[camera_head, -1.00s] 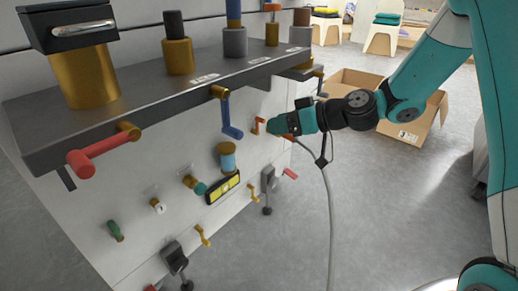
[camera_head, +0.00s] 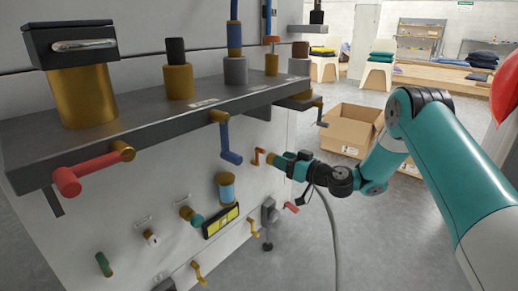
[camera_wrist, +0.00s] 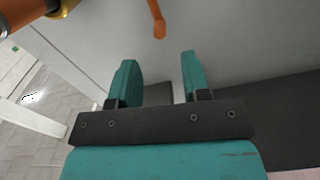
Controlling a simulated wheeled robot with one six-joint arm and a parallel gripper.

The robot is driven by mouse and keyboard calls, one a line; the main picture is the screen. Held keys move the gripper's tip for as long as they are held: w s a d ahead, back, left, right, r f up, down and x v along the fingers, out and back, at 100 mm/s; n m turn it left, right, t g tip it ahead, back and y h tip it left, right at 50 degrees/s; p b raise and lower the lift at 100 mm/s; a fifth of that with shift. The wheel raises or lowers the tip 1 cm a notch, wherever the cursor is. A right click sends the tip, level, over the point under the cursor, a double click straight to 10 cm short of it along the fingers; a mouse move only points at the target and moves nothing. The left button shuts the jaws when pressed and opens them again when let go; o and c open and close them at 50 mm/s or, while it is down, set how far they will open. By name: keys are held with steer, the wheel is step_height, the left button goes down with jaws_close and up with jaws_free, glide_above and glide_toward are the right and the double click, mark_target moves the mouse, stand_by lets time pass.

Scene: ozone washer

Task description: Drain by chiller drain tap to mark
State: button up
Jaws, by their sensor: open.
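My gripper (camera_head: 280,160) is open, with its fingers pointing at the white front panel. It also shows in the wrist view (camera_wrist: 160,62), with nothing between its two teal fingers. A small orange tap handle (camera_head: 257,156) sits on the panel just left of the fingertips. An orange handle end (camera_wrist: 158,20) shows beyond the fingers in the wrist view, apart from them. A blue-topped gauge or cup (camera_head: 226,187) and a yellow level display (camera_head: 220,221) are on the panel. Labels are too small to read, so I cannot tell which tap is the chiller drain tap.
A dark shelf (camera_head: 150,125) overhangs the panel. A red lever (camera_head: 90,172), a blue lever (camera_head: 229,143), a green knob (camera_head: 104,264) and a brass lever (camera_head: 198,272) stick out nearby. A cardboard box (camera_head: 352,130) stands behind my arm.

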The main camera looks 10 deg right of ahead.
mark_target(264, 152)
steer(key=b+x, duration=0.2)
steer(key=x, duration=0.8)
steer(key=shift+c, duration=0.3)
jaws_close()
